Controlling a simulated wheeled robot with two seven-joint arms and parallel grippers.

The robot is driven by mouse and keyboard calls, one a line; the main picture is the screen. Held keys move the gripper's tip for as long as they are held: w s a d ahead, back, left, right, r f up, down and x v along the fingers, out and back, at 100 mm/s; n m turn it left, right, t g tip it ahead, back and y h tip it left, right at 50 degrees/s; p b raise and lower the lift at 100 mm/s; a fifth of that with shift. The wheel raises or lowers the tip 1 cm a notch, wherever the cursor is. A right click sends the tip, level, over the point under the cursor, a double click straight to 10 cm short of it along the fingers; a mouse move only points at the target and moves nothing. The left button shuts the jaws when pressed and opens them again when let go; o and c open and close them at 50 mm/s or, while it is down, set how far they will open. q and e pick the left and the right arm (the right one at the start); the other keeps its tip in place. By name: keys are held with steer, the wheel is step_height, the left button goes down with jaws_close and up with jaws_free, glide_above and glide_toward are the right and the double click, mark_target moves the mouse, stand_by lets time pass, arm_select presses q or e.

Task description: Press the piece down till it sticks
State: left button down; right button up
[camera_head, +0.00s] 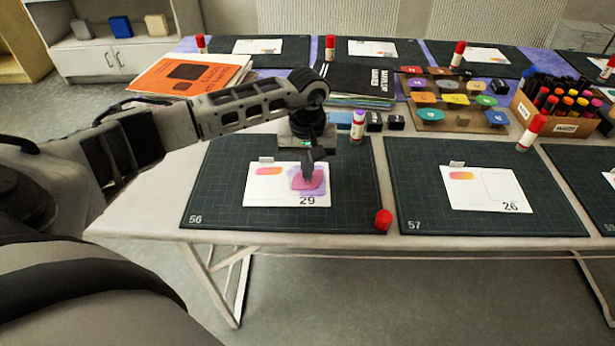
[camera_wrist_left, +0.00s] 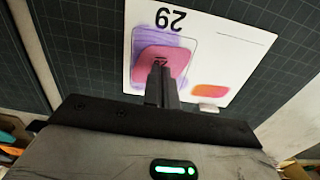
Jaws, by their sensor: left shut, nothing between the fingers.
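A pink piece (camera_head: 308,180) lies on the right part of the white card marked 29 (camera_head: 262,195), over a purple smear that shows around it. The card lies on the dark cutting mat marked 56 (camera_head: 213,190). My left gripper (camera_head: 308,177) is shut and empty, pointing down with its fingertips at the pink piece. In the left wrist view the closed fingertips (camera_wrist_left: 160,66) overlap the pink piece (camera_wrist_left: 170,53), and the card (camera_wrist_left: 205,30) lies around it. They look to be touching, though the exact contact is hidden. My right gripper is not in view.
A red cap (camera_head: 383,219) lies at the mat's lower right corner. A purple-capped glue stick (camera_head: 357,126) stands behind the mat. The mat marked 57 (camera_head: 420,200) holds another card (camera_head: 487,188). Books (camera_head: 190,76) and a marker box (camera_head: 555,124) stand farther back.

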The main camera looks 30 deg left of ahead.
arm_select(q)
steer(key=shift+r+p, duration=1.5)
steer(key=shift+r, duration=1.45)
